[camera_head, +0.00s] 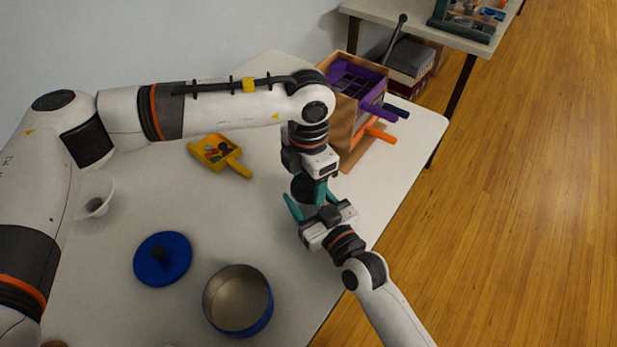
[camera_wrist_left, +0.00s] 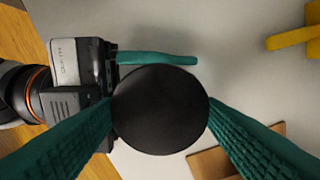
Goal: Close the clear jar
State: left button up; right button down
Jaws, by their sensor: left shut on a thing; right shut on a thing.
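A round black lid (camera_wrist_left: 160,110) sits between the teal fingers of my left gripper (camera_wrist_left: 160,125), which is shut on it. In the head view the lid (camera_head: 303,188) shows dark beneath my left gripper (camera_head: 318,190). My right gripper (camera_head: 312,208) comes in from the lower right, right by the lid. In the left wrist view one teal finger of my right gripper (camera_wrist_left: 157,58) reaches past the lid's edge. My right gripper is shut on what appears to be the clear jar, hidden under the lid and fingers. I cannot tell whether lid and jar touch.
A blue pot (camera_head: 238,326) stands open at the front, its blue lid (camera_head: 162,260) beside it. A yellow scoop (camera_head: 220,155) holds small pieces. A pale bowl (camera_head: 93,195) is at the left. A wooden box (camera_head: 344,115) with a purple bin stands behind. The table's right edge is near.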

pick_arm(q)
jog(key=m, duration=0.7)
jog(key=o, duration=1.2)
notch_tip(320, 180, up, 12)
pick_arm(e)
jog(key=shift+c, duration=1.6)
grip_release()
